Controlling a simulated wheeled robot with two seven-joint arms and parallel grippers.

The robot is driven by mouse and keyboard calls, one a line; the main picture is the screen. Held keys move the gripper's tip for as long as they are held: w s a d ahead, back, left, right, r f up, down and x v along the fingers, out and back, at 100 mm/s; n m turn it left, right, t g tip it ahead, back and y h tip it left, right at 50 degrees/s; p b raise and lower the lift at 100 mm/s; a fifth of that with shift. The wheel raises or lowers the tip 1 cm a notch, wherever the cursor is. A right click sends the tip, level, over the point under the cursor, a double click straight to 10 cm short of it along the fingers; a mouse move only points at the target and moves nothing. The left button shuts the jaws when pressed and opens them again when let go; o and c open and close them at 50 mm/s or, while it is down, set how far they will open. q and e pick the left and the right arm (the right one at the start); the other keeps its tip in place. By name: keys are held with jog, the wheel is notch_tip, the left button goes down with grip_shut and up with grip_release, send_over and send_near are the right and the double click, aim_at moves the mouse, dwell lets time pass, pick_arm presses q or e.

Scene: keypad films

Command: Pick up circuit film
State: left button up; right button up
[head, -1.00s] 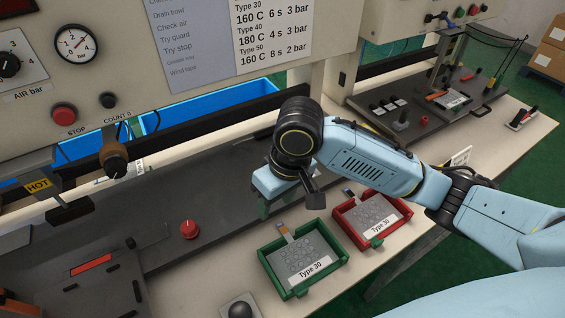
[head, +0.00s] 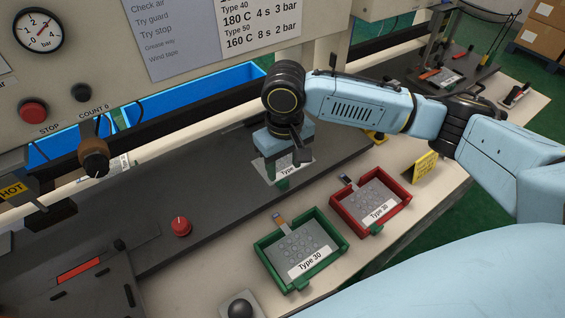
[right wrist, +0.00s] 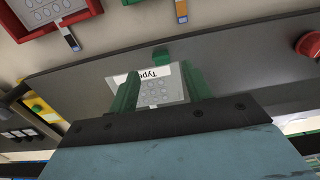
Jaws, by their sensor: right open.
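A circuit film (head: 275,174) with a white "Type" label lies on the dark bench strip under my right gripper (head: 283,177); the rest of its label is hidden. In the right wrist view this film (right wrist: 158,90) shows between the two green fingers of my right gripper (right wrist: 160,86), which stand apart with nothing gripped. A second film (head: 305,245) marked Type 30 lies in a green tray (head: 262,262), its tail orange-tipped. A third film (head: 375,203) marked Type 30 lies in a red tray (head: 402,192). My left gripper is not in view.
A red knob (head: 181,227) sits on the dark strip at the left. A press part marked HOT (head: 14,188) stands at the far left. A yellow sign (head: 425,167) stands right of the red tray. Blue bins (head: 190,100) lie behind the strip.

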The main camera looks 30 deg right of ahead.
aim_at(284, 181)
notch_tip(284, 181, down, 5)
jog(key=shift+f+b, duration=0.15)
jog(key=shift+b, duration=0.35)
jog(key=c, duration=1.1)
